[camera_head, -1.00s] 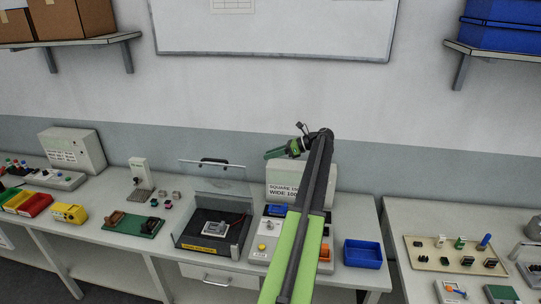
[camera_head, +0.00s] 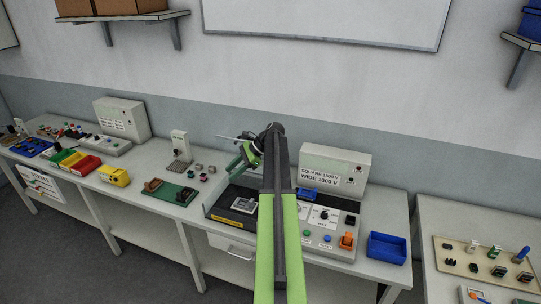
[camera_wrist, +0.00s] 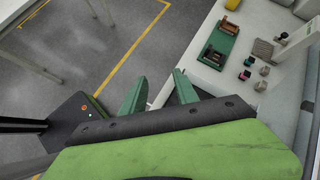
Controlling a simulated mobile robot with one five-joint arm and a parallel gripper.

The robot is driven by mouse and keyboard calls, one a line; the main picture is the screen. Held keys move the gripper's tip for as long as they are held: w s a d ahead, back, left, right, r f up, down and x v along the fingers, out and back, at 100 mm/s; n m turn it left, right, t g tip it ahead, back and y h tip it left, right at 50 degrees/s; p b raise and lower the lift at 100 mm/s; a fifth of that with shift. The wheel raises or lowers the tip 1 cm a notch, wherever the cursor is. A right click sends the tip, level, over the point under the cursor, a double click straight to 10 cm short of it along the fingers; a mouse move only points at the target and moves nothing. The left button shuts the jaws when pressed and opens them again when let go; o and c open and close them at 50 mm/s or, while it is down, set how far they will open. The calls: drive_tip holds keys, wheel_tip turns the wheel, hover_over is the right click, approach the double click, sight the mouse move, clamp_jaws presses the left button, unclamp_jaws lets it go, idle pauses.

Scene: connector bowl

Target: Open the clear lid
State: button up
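The test box has a dark tray (camera_head: 222,203) with a yellow label on its front, and a grey metal part (camera_head: 244,204) lies inside. The clear lid's top bar (camera_head: 228,138) shows high above the back of the tray, so the lid seems raised. My arm and gripper hide most of the lid. My gripper (camera_head: 240,164) is in front of the lid's bar in the head view; whether it touches the lid I cannot tell. In the wrist view my gripper (camera_wrist: 161,76) has its two green fingers apart with nothing between them.
A control unit (camera_head: 328,215) with buttons and a sign box (camera_head: 335,168) stand right of the tray, partly behind my arm. A blue bin (camera_head: 387,248) is at the bench's right end. Floor is free in front.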

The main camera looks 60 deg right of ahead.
drive_tip(key=w+a+f+n+g, duration=0.2)
drive_tip(key=a+n, duration=0.1)
drive_tip(key=a, duration=0.6)
drive_tip(key=w+a+f+n+g, duration=0.1)
drive_tip(key=w+a+n, duration=0.15)
drive_tip(key=a, duration=0.65)
drive_tip(key=s+a+f+n+g+h, duration=0.25)
drive_tip(key=a+n, duration=0.55)
drive_tip(key=a, duration=0.7)
drive_tip(key=s+a+f+n+g+h, duration=0.1)
drive_tip(key=s+a+f+n+h, duration=0.2)
drive_tip(key=a+n, duration=0.9)
drive_tip(key=s+a+f+b, duration=0.1)
drive_tip(key=a+f+b, duration=0.2)
drive_tip(key=f+b, duration=0.4)
drive_tip(key=s+a+f+m+b, duration=0.1)
drive_tip(key=a+f+b, duration=0.3)
drive_tip(key=f+b, duration=0.2)
drive_tip(key=shift+s+a+f+h+b, duration=0.25)
drive_tip(key=shift+f+h+b, duration=0.2)
drive_tip(key=shift+b, duration=0.5)
